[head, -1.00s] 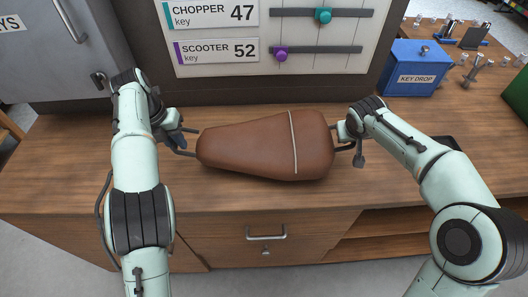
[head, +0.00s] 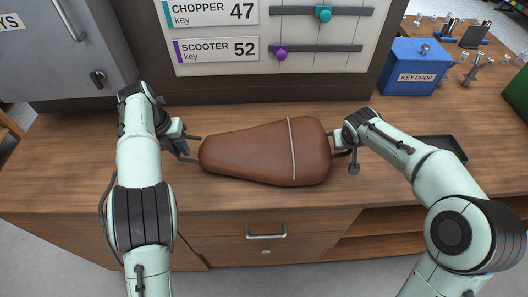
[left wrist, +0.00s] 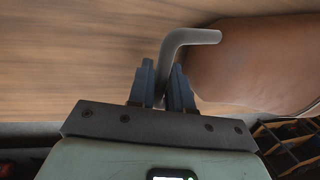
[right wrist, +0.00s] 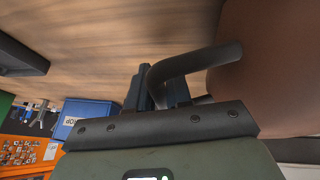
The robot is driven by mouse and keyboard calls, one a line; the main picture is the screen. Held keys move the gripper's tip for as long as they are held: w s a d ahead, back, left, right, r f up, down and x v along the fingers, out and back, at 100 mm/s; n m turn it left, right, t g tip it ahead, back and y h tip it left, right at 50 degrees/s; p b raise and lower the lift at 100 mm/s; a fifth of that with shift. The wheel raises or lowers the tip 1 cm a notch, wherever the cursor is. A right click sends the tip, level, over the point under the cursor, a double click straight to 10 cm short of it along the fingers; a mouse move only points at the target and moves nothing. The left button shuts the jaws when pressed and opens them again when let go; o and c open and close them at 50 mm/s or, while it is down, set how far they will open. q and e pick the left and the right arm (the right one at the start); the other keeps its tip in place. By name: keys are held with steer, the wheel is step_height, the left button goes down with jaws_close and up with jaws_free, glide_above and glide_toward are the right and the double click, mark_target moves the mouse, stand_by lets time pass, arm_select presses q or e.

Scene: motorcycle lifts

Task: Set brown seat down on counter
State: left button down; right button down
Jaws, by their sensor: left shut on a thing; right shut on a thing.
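The brown seat (head: 262,152) is at the wooden counter (head: 330,200), level, narrow end to the left, with a pale stripe across its wide part. I cannot tell whether its underside touches the counter. My left gripper (head: 188,143) is shut on the grey bent bar at the seat's left end. In the left wrist view the bar (left wrist: 185,42) runs between the gripper's fingers (left wrist: 163,88). My right gripper (head: 345,143) is shut on the bar at the right end. This bar (right wrist: 190,65) shows in the right wrist view with the fingers (right wrist: 158,92) around it.
A key board (head: 270,45) stands behind the seat. A blue key drop box (head: 415,70) is at the back right. A dark tray (head: 440,148) lies right of the seat. A grey cabinet (head: 55,50) stands at the back left. The counter before the seat is clear.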

arm_select(q)
steer(key=shift+f, duration=0.2)
arm_select(e)
steer(key=shift+f, duration=0.2)
arm_select(q)
steer(key=c, duration=1)
jaws_free()
steer(key=shift+f, duration=0.1)
steer(key=shift+c, duration=0.2)
arm_select(e)
steer(key=c, duration=1)
jaws_free()
steer(key=shift+f, duration=0.1)
steer(key=shift+c, duration=0.2)
arm_select(q)
steer(key=v, duration=1.2)
arm_select(e)
steer(key=v, duration=1.2)
